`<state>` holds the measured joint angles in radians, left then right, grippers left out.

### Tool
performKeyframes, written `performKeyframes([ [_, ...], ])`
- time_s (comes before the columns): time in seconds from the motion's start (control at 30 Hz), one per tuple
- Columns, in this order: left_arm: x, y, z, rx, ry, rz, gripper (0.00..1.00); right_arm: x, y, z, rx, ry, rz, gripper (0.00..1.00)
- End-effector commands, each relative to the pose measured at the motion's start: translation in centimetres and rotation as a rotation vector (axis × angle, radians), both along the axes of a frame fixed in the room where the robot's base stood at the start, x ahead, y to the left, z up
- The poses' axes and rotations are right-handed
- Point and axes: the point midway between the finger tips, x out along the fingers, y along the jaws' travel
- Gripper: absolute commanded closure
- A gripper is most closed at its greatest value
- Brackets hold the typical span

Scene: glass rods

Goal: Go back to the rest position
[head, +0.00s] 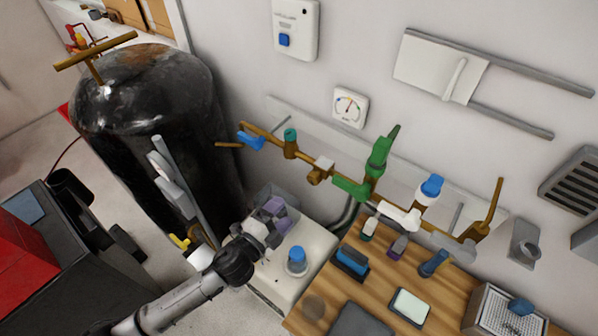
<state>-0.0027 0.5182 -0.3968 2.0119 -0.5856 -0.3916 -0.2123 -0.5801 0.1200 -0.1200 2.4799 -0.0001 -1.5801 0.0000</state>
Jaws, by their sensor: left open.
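My left arm comes in from the bottom left. Its gripper (272,212) is above the back of a white box-like unit (318,242) and left of a blue-topped knob (297,258). The left gripper is open; I see nothing held in it. It appears small and partly blends with the grey and purple parts around it, so I cannot tell whether it touches them. My right gripper is not in view. I cannot make out any loose glass rods.
A large black tank (160,110) stands behind the left arm. Brass piping (335,172) with a green valve (378,160) runs along the wall. A wooden bench (385,270) holds small bottles and a white-screened device (410,306). A red-topped cabinet (25,262) stands left.

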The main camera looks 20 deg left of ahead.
Motion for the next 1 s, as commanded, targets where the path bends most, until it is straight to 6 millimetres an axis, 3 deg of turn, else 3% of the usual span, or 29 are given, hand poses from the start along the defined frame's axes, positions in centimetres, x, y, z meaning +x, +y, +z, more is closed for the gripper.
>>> performKeyframes([
  [0.27, 0.1, 0.5, -0.3, -0.021, 0.022, 0.029, 0.31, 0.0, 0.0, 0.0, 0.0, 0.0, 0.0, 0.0],
  [0.47, -0.1, 3.7, -2.6, -0.12, 0.202, 0.255, 0.31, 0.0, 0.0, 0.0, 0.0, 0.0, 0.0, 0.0],
  [0.67, -2.5, 6.1, -2.8, -0.31, 0.428, 0.497, 0.31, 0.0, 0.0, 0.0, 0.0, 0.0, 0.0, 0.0],
  [0.83, -6.4, 5.5, -3.0, -0.482, 0.63, 0.623, 0.31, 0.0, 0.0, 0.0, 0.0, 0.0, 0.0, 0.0],
  [1.0, -13.6, 3.0, -4.9, -0.651, 0.903, 0.687, 0.31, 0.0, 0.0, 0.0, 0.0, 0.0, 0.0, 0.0],
])
